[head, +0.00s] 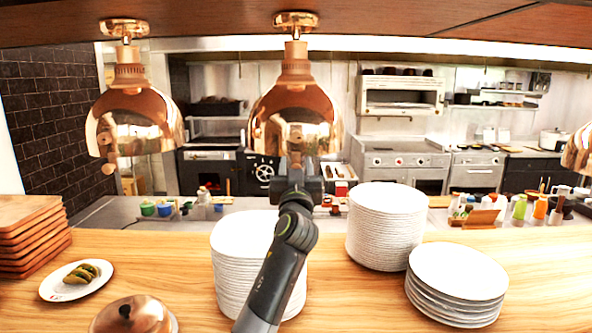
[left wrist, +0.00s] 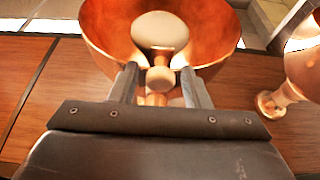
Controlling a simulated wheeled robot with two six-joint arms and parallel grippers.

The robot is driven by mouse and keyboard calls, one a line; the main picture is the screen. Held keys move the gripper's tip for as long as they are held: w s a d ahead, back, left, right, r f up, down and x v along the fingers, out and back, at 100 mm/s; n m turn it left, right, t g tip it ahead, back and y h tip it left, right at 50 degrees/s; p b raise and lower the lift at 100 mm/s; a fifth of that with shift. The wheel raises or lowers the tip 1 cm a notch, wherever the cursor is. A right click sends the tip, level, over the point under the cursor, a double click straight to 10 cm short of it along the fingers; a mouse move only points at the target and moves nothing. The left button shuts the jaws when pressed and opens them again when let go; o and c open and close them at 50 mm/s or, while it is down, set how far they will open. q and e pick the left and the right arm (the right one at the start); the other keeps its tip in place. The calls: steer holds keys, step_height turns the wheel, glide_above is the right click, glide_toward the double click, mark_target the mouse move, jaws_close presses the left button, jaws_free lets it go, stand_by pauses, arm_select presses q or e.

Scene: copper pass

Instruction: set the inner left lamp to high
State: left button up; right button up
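The inner left lamp (head: 295,100), a copper dome, hangs from the shelf above the pass. My left gripper (head: 302,165) is raised in front of its lower rim, and hides its knob in the head view. In the left wrist view the lamp's copper shade (left wrist: 100,25) fills the top, with a pale disc inside. Its round knob (left wrist: 160,78) sits between the two fingers of my left gripper (left wrist: 160,85). The fingers are apart, with a gap visible on each side of the knob. My right gripper is not in view.
The outer left lamp (head: 135,120) hangs to the left; another lamp (head: 580,150) is cut off at right. Below stand plate stacks (head: 388,225), a copper cloche (head: 133,315), a plate of food (head: 77,280) and stacked wooden boards (head: 30,235) on the wooden counter (head: 545,265).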

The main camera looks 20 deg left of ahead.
arm_select(q)
steer(key=shift+f, duration=0.2)
steer(key=b+v, duration=0.7)
steer(key=v, duration=1)
steer(key=shift+s, duration=0.2)
